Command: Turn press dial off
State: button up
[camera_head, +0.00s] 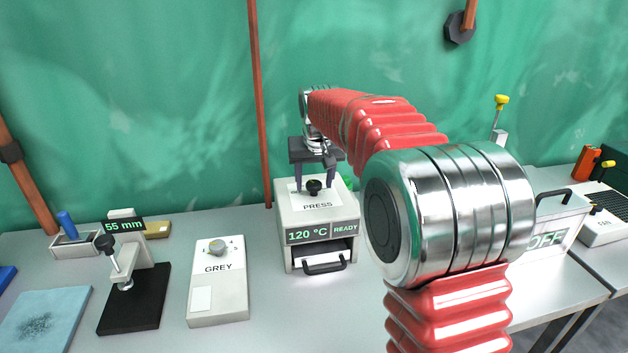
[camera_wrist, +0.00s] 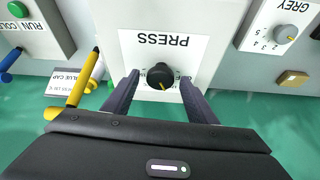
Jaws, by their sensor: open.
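The press (camera_head: 318,220) is a white box labelled PRESS, with a display reading 120 °C and READY. Its black dial (camera_wrist: 160,76) has a yellow pointer mark, and the lettering beside it is partly hidden. The dial also shows on the press top in the head view (camera_head: 314,187). My gripper (camera_wrist: 160,82) is open, with one dark finger on either side of the dial. I cannot tell whether the fingers touch it. In the head view my gripper (camera_head: 315,180) points down over the press top.
A GREY dial box (camera_head: 218,290) and a 55 mm stand (camera_head: 130,270) are left of the press. A white unit reading OFF (camera_head: 548,238) stands to the right. In the wrist view, a yellow-handled tool (camera_wrist: 80,85) lies left of my fingers.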

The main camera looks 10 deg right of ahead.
jog(key=shift+c, duration=0.6)
jog(key=c, duration=0.9)
jog(key=shift+n, duration=0.4)
jog(key=n+y, duration=0.2)
jog(key=n, duration=0.2)
jog(key=shift+d, duration=0.2)
jog(key=shift+w+d+n+g+y, duration=0.1)
jog(key=shift+n+g+y, duration=0.3)
jog(key=shift+n, duration=0.9)
jog(key=shift+w+d+n+g+y, duration=0.1)
jog(key=shift+n+g+y, duration=0.25)
jog(key=shift+n, duration=0.95)
jog(key=o, duration=1)
jog(key=shift+s+a, duration=0.1)
